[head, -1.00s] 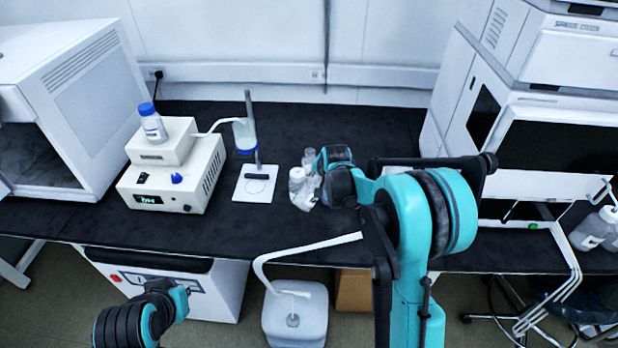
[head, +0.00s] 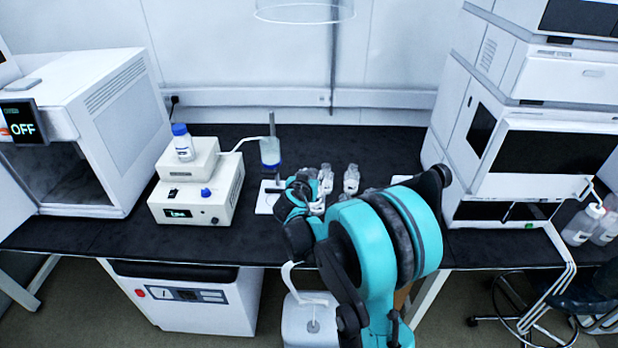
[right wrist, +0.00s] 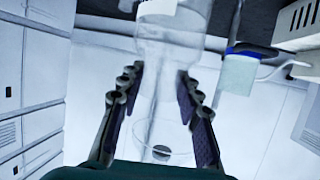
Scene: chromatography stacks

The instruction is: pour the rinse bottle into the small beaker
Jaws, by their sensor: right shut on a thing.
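My right gripper (right wrist: 155,115) is shut around a clear, see-through bottle (right wrist: 160,80), which I take to be the rinse bottle. Its wider body with a pale label shows beyond the fingers in the right wrist view. The arm and gripper partly hide this group. I cannot tell which vessel is the small beaker. My left gripper is out of the head view.
A stand with a blue-ended column (head: 270,152) is close left of the gripper. A white control box (head: 197,195) with a blue-capped bottle (head: 183,143) stands farther left. Another small clear bottle (head: 351,180) stands to the right. Tall instruments (head: 540,150) bound the right side.

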